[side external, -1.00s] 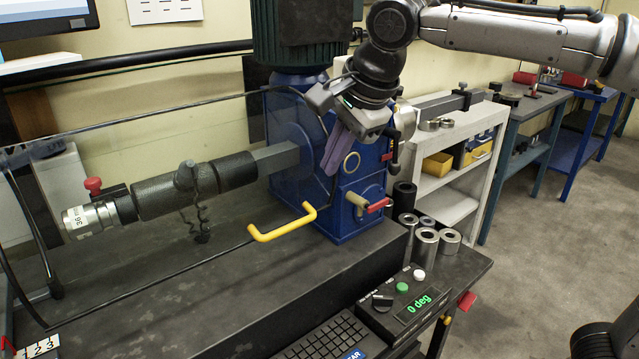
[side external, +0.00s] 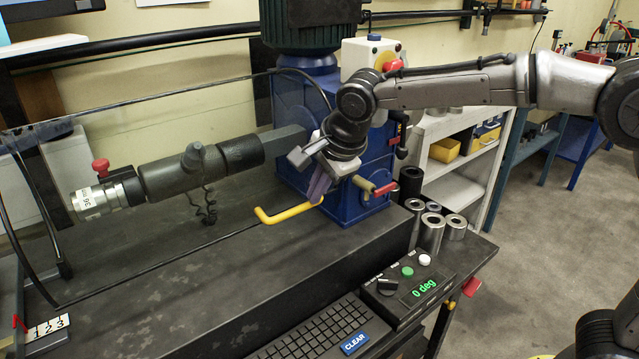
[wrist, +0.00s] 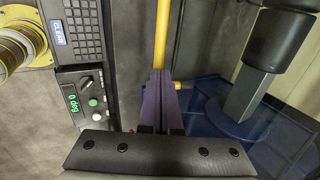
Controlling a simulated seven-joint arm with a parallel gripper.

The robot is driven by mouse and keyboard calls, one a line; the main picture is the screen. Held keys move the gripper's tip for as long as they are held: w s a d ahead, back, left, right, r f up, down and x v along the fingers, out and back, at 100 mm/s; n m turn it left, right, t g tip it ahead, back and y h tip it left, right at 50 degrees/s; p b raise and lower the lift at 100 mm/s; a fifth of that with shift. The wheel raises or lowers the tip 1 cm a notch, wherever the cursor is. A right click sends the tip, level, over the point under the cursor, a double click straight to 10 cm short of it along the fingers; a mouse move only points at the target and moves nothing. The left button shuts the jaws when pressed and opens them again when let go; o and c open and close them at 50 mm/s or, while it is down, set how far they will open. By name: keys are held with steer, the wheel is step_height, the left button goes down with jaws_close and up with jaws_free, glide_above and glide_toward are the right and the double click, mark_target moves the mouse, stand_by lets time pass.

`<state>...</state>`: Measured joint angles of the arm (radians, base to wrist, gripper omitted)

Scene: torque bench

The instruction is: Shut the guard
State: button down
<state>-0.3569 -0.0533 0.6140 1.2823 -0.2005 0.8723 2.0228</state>
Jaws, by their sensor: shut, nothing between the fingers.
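The guard (side external: 140,270) is a clear panel with a thin dark rim, spanning in front of the grey torque tool (side external: 170,178). I cannot tell how far it stands from closed. Its yellow handle (side external: 285,212) is at the lower right edge of the panel. My gripper (side external: 318,195) is shut and empty, its purple fingers pointing down at the handle's right end. In the wrist view the shut fingers (wrist: 161,85) line up with the yellow handle (wrist: 162,35), which runs up from their tips. I cannot tell whether they touch it.
The blue gearbox (side external: 345,205) stands right behind my gripper. Metal sockets (side external: 432,230) stand to the right. A control box (side external: 410,285) reading 0 deg and a keyboard (side external: 315,330) lie at the bench front.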

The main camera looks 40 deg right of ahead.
step_height(320, 180, down, 2)
steer(key=shift+w+f, duration=0.1)
steer(key=shift+f, duration=0.15)
steer(key=shift+r, duration=0.1)
